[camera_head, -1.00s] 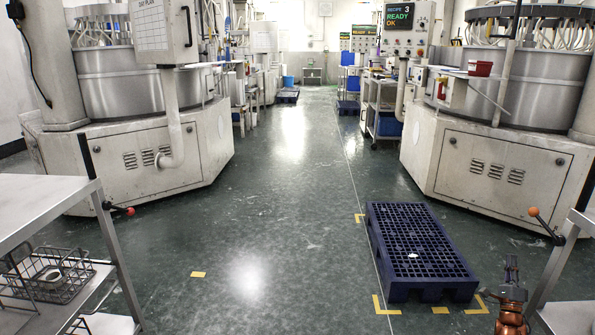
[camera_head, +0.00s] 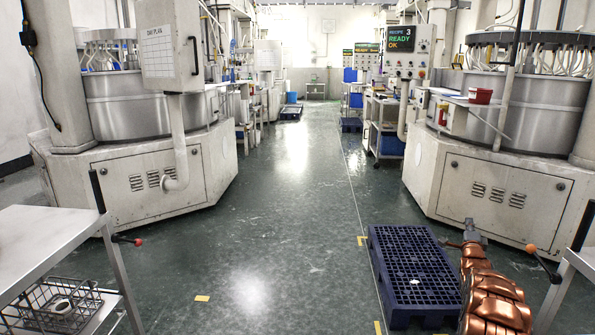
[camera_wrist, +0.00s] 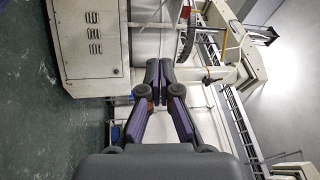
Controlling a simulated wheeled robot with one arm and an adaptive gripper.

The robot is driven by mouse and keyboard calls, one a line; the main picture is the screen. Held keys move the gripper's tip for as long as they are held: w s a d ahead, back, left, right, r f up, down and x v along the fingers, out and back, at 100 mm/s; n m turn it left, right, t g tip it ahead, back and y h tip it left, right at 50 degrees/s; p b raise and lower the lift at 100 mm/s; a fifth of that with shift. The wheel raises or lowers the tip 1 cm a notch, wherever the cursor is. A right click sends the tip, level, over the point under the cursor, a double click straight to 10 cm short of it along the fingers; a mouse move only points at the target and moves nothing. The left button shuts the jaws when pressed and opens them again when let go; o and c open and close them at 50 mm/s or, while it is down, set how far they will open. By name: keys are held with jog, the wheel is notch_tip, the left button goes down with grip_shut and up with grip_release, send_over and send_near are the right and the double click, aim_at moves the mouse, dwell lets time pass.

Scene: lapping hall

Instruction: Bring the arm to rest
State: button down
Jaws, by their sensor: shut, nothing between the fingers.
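My gripper (camera_head: 472,229) is at the end of my copper-coloured arm at the lower right of the head view, beside the right edge of the blue pallet as seen there. In the wrist view, my gripper (camera_wrist: 160,75) has its two dark fingers together at the tips, with nothing between them. Behind the fingers, that view shows a pale machine cabinet (camera_wrist: 88,45) turned sideways. The fingers appear apart from it.
A blue pallet (camera_head: 397,265) lies on the floor left of my arm. Lapping machines stand at left (camera_head: 150,180) and right (camera_head: 480,190). Metal tables are at the lower left (camera_head: 45,235) and lower right (camera_head: 575,262). The middle aisle floor (camera_head: 290,200) is clear.

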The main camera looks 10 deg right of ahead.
jog(key=w+a+r+n+g+y+p, duration=0.2)
jog(key=w+a+r+n+p, duration=0.1)
jog(key=a+r, duration=0.4)
jog(key=s+a+r+n+g+y+p, duration=0.2)
jog(key=s+a+r+n+p, duration=0.15)
jog(key=a, duration=0.65)
jog(key=s+a+r+n+g+y+p, duration=0.2)
jog(key=s+a+r, duration=0.15)
jog(key=a, duration=0.55)
jog(key=s+a+r+n+g+y+p, duration=0.25)
jog(key=s+a, duration=0.25)
jog(key=a, duration=0.5)
jog(key=s+a+r+n+g+y+p, duration=0.1)
jog(key=s+a+r+n+g+p, duration=0.15)
jog(key=s+a, duration=0.7)
jog(key=s+a+r+n+g+y+p, duration=0.15)
jog(key=s+a+r+n+p, duration=0.35)
jog(key=s, duration=0.8)
jog(key=s+a+r+n+g+p, duration=0.1)
jog(key=s+a+n+g+p, duration=0.1)
jog(key=s, duration=1.1)
jog(key=s+a+r+n+g+p, duration=0.1)
jog(key=s+a+g, duration=0.3)
jog(key=s, duration=0.9)
jog(key=shift+s+a+n+p, duration=0.35)
jog(key=shift+a+n+p, duration=0.2)
jog(key=shift+a+n, duration=0.35)
jog(key=shift+m, duration=0.25)
